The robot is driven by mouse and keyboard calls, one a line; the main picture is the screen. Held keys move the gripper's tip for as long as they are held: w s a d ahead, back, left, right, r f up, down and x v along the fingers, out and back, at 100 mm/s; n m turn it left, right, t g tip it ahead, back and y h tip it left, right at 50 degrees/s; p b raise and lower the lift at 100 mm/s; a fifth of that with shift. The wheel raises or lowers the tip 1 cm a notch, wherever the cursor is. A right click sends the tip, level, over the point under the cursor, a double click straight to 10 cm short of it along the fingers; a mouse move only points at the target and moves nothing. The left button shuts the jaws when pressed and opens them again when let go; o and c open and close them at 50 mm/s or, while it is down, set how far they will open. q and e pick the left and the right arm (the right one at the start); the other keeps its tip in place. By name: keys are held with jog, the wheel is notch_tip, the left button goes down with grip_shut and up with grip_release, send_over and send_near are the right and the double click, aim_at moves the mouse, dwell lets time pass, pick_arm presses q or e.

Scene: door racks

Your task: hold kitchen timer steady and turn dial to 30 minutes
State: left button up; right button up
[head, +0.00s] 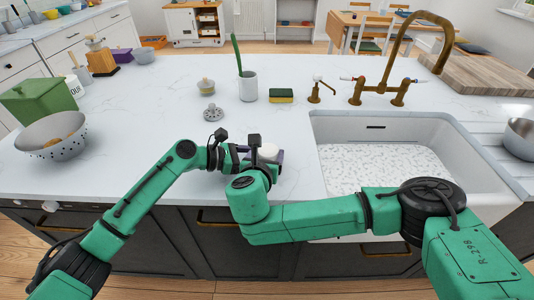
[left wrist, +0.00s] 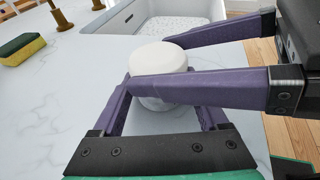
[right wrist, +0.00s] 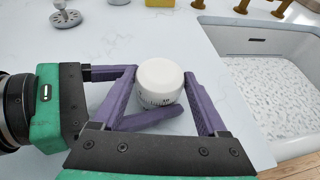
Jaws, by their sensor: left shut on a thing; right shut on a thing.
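The kitchen timer (head: 268,151) is a small white round thing standing upright on the white counter near its front edge, partly hidden by my grippers in the head view. In the left wrist view its smooth domed dial (left wrist: 160,57) sits on top. Dark marks show on its side (right wrist: 164,100) in the right wrist view. My left gripper (left wrist: 158,92) is shut on the timer's lower body from the left. My right gripper (right wrist: 160,74) is shut on the upper dial part, its purple fingers on either side and crossing above the left fingers. The dial's setting is not readable.
A sink (head: 375,160) lies right of the timer. Behind stand a metal strainer (head: 213,113), a lidded pot (head: 206,86), a white cup (head: 248,88) and a sponge (head: 281,96). A colander (head: 52,136) stands far left. The counter between is clear.

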jog(key=o, duration=1.1)
jog(key=v, duration=1.2)
jog(key=shift+o, duration=0.9)
jog(key=shift+d, duration=0.1)
jog(key=w+d+n+y, duration=0.1)
jog(key=w+d+f+n+g+y, duration=0.1)
jog(key=d+y, duration=0.1)
jog(key=w+d+f+n+y, duration=0.1)
jog(key=shift+w+d+f+y, duration=0.1)
jog(key=shift+w+d+y, duration=0.1)
jog(key=shift+y, duration=0.2)
jog(key=d+n+y, duration=0.1)
jog(key=s+d+r+n+y, duration=0.1)
jog(key=d+n+y, duration=0.1)
jog(key=shift+s+d+r+n, duration=0.25)
jog(key=shift+d+r+n, duration=0.05)
jog(key=shift+d+n, duration=0.1)
jog(key=shift+n+y, duration=0.5)
jog(key=shift+y, duration=0.1)
jog(key=x, duration=1.1)
jog(key=shift+a+f, duration=0.1)
jog(key=shift+a, duration=0.05)
